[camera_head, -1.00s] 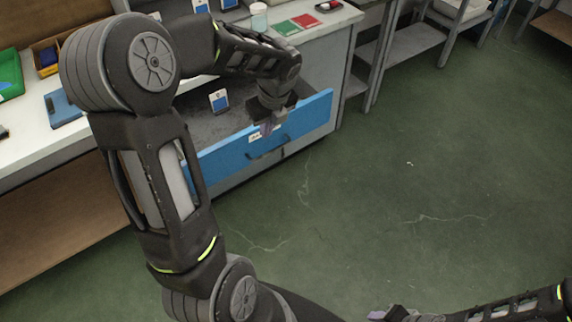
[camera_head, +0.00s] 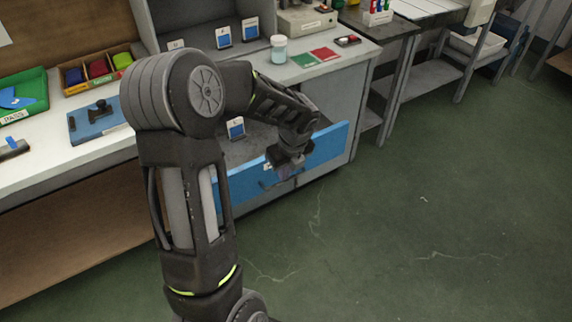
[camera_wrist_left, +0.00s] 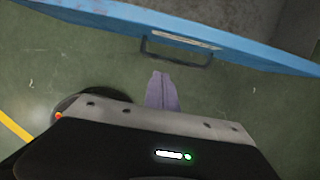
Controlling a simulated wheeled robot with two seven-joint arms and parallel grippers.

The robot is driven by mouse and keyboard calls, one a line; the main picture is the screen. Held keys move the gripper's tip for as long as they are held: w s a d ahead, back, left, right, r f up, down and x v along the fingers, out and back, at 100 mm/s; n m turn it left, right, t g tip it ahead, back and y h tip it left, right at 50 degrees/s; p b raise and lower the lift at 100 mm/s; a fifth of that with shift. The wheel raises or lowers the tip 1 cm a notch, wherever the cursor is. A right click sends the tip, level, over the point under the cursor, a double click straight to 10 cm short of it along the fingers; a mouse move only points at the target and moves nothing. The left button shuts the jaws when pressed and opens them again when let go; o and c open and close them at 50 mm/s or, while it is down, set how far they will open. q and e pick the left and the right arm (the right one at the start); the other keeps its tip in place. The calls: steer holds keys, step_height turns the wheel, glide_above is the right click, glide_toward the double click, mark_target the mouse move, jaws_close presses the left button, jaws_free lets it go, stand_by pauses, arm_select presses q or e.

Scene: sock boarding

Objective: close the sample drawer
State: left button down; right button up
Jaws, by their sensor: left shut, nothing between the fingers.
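The sample drawer has a blue front (camera_head: 328,146) and stands pulled out from the grey cabinet under the bench; its dark interior shows behind my arm. Its front also crosses the top of the left wrist view (camera_wrist_left: 215,32), with a dark bar handle (camera_wrist_left: 176,52) below a white label. My left gripper (camera_head: 285,176) is at the outer face of the drawer front, near the handle. In the left wrist view its purple fingers (camera_wrist_left: 162,92) are together and empty, just short of the handle; I cannot tell whether they touch it. My right gripper is out of view.
A blue-and-white card (camera_head: 236,128) stands in the drawer. On the bench are a jar (camera_head: 278,49), red and green cards (camera_head: 314,56), a blue board (camera_head: 97,120) and a bin of coloured items (camera_head: 98,70). The green floor in front is clear.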

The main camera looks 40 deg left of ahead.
arm_select(q)
steer(key=a+f, duration=0.2)
steer(key=w+a+f, duration=0.1)
steer(key=a+f, duration=0.1)
steer(key=shift+w+f, duration=0.1)
steer(key=shift+w+a+p, duration=0.15)
steer(key=shift+a+p, duration=0.15)
steer(key=shift+a, duration=0.1)
steer(key=shift+a, duration=0.1)
